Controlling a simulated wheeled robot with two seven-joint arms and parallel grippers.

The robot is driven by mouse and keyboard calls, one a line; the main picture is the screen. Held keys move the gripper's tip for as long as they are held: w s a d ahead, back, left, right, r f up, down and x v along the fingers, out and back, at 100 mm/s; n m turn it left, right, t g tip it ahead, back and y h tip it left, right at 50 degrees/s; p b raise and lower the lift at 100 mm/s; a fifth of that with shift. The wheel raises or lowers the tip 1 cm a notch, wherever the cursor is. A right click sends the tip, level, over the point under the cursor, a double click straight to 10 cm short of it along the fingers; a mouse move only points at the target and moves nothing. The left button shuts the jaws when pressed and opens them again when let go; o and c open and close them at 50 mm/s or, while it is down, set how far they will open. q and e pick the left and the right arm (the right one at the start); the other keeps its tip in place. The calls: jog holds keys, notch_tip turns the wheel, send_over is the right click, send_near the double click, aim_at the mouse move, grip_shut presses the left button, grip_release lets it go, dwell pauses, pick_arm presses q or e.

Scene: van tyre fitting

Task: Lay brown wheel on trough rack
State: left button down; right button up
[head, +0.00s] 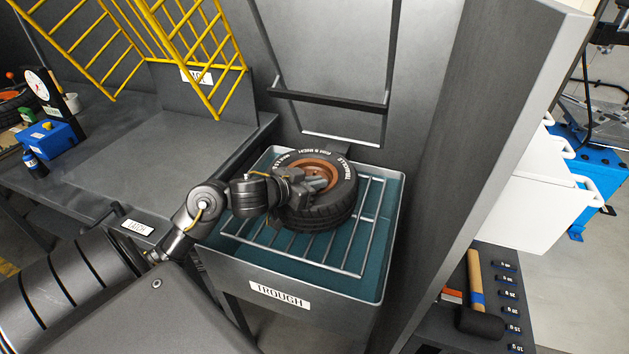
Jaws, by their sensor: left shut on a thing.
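The brown wheel (339,201) is a black tyre with white lettering and a brown rim. It lies flat over the back part of the metal rack (313,263) in the trough (218,257), which has a TROUGH label on its front and a blue-green inside. My left gripper (312,184) reaches over the wheel from the left and is shut on it near the rim. The fingertips are partly hidden against the wheel. Whether the tyre's full weight rests on the bars cannot be told. My right gripper is not in view.
A grey bench (150,150) stands left of the trough, with a yellow cage (205,60) above it. A blue box (48,138) is at far left. A tall grey panel (455,150) stands close on the right, with a mallet (477,300) beyond. The rack's front bars are clear.

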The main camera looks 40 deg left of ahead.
pick_arm(q)
jog(key=c, duration=1.9)
grip_release()
jog(key=shift+f, duration=0.1)
jog(key=shift+c, duration=0.2)
jog(key=o, duration=0.4)
jog(key=p+v, duration=0.1)
jog(key=v, duration=0.8)
jog(key=p+v, duration=0.1)
jog(key=v, duration=0.2)
jog(key=shift+p, duration=0.4)
